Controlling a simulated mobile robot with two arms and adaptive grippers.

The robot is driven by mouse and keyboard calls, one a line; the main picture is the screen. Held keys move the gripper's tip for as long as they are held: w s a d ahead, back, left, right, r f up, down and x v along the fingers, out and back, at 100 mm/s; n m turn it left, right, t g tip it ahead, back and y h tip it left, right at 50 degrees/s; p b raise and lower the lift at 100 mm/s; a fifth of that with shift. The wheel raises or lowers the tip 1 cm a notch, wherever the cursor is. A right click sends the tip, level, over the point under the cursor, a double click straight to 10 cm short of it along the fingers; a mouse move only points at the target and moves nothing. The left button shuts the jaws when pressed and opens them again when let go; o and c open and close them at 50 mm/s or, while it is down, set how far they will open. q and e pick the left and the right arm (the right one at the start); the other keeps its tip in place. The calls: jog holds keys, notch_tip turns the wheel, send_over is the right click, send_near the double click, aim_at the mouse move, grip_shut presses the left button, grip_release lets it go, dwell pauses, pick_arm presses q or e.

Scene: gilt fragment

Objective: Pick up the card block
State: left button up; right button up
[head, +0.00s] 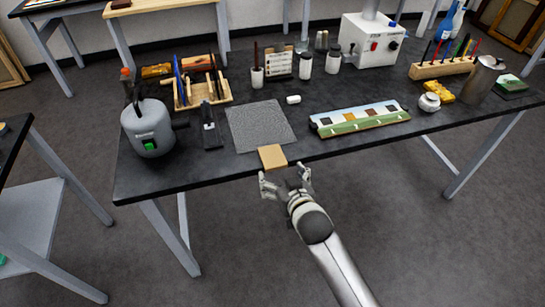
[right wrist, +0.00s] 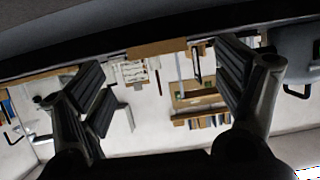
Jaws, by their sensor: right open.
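The card block (head: 272,157) is a flat tan square. It lies at the front edge of the dark table, just in front of a grey mat (head: 258,125). In the right wrist view a brown strip that looks like the card block (right wrist: 156,48) shows at the table edge, beyond the fingers. My right gripper (head: 284,178) is open and empty in front of the table edge, close to the block, with its fingers apart. The fingers also show in the right wrist view (right wrist: 165,85) on either side of the block. My left gripper is not in view.
A grey canister (head: 150,128) and a small black device (head: 210,130) stand to the left. A long painted strip (head: 360,118) lies to the right. A small white piece (head: 293,99) lies behind the mat. Tools and jars fill the back. The front edge right of the block is clear.

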aim_at(275, 163)
jog(key=x, duration=0.2)
jog(key=p+x, duration=0.1)
jog(key=shift+w+r, duration=0.15)
jog(key=shift+w, duration=0.3)
jog(key=shift+w+a+f, duration=0.2)
jog(key=shift+w+f, duration=0.1)
jog(key=shift+w, duration=0.3)
jog(key=shift+c, duration=0.5)
jog(key=c, duration=1)
jog(key=shift+r, duration=0.15)
